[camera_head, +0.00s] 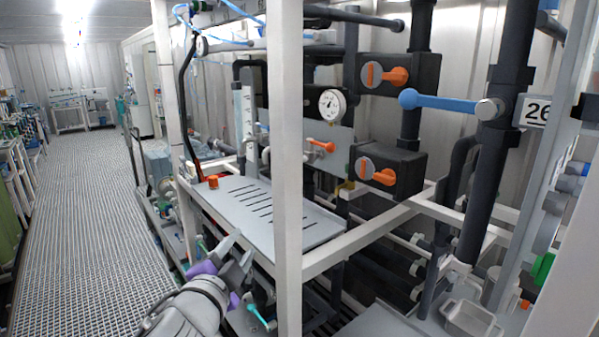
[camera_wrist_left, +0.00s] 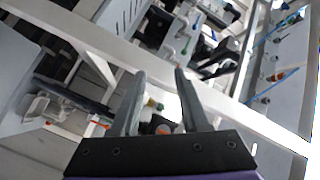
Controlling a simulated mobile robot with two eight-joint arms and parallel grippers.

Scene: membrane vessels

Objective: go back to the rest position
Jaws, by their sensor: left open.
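My left gripper (camera_head: 236,256) comes in from the bottom left of the head view, in front of the white frame and below the slotted grey tray. Its fingers are apart and nothing is between them. In the left wrist view the two grey fingers (camera_wrist_left: 160,100) stand apart above a dark mount, with frame bars and fittings beyond them. My right gripper is in neither view.
A white upright post (camera_head: 288,170) stands just right of my left gripper. The slotted tray (camera_head: 315,232) is behind it. Valves with orange handles (camera_head: 397,76), a blue lever (camera_head: 440,102) and dark pipes fill the right. The grated aisle floor (camera_head: 85,220) is clear on the left.

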